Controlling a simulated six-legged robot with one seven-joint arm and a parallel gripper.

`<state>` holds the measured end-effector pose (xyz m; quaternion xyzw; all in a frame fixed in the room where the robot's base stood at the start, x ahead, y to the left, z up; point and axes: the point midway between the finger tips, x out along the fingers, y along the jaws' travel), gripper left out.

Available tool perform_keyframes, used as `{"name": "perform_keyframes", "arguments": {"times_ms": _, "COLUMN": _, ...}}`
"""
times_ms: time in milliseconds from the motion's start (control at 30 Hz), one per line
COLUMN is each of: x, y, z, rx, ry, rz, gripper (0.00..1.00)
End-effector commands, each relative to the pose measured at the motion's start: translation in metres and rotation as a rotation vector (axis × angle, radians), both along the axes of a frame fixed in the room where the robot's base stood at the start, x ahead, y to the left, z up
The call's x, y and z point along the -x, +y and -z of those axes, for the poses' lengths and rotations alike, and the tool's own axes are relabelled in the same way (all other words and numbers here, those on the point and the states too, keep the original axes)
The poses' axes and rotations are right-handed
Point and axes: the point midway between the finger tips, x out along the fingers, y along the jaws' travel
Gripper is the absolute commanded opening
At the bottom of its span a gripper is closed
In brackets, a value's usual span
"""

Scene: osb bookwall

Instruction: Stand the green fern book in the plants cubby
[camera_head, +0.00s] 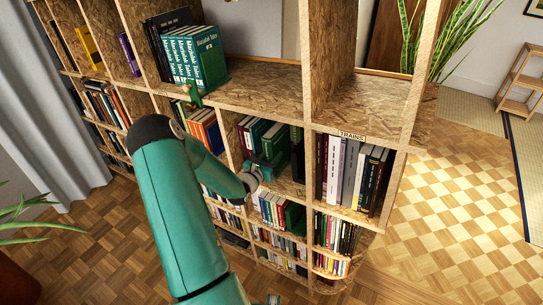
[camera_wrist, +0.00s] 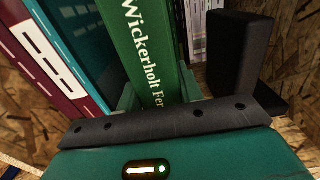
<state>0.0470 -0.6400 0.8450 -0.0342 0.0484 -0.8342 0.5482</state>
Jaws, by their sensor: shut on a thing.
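The green fern book (camera_wrist: 148,45) stands with its spine facing me in the wrist view, lettered "Wickerholt Fer...". My gripper (camera_wrist: 160,92) is shut on it, with one green finger on each side of the spine. In the head view my gripper (camera_head: 258,172) reaches into the cubby left of the one labelled TRAINS. Teal and maroon books (camera_wrist: 52,68) lean to the left of the held book. A dark block like a bookend (camera_wrist: 238,52) stands to its right, apart from it. No plants label is readable, and the book's lower end is hidden by my gripper.
The TRAINS cubby (camera_head: 352,136) to the right holds a row of books. A green matching set (camera_head: 195,55) stands on the shelf above. Lower cubbies are full of books (camera_head: 275,212). Chipboard dividers stand close on both sides. Parquet floor at right (camera_head: 460,220) is clear.

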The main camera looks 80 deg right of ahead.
Motion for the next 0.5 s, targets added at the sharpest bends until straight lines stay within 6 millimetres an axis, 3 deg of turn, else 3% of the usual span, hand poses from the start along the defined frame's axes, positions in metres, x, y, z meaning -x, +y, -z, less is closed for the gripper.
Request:
{"name": "perform_keyframes", "arguments": {"times_ms": 167, "x": 0.0001, "y": -0.0006, "z": -0.0010, "rx": 0.004, "ry": 0.001, "rz": 0.001, "gripper": 0.00}}
{"name": "perform_keyframes", "arguments": {"times_ms": 200, "x": 0.0001, "y": -0.0006, "z": -0.0010, "rx": 0.004, "ry": 0.001, "rz": 0.001, "gripper": 0.40}}
{"name": "perform_keyframes", "arguments": {"times_ms": 300, "x": 0.0000, "y": -0.0005, "z": -0.0008, "rx": 0.003, "ry": 0.000, "rz": 0.000, "gripper": 0.60}}
{"name": "perform_keyframes", "arguments": {"times_ms": 500, "x": -0.0001, "y": -0.0003, "z": -0.0002, "rx": 0.002, "ry": 0.001, "rz": 0.000, "gripper": 0.62}}
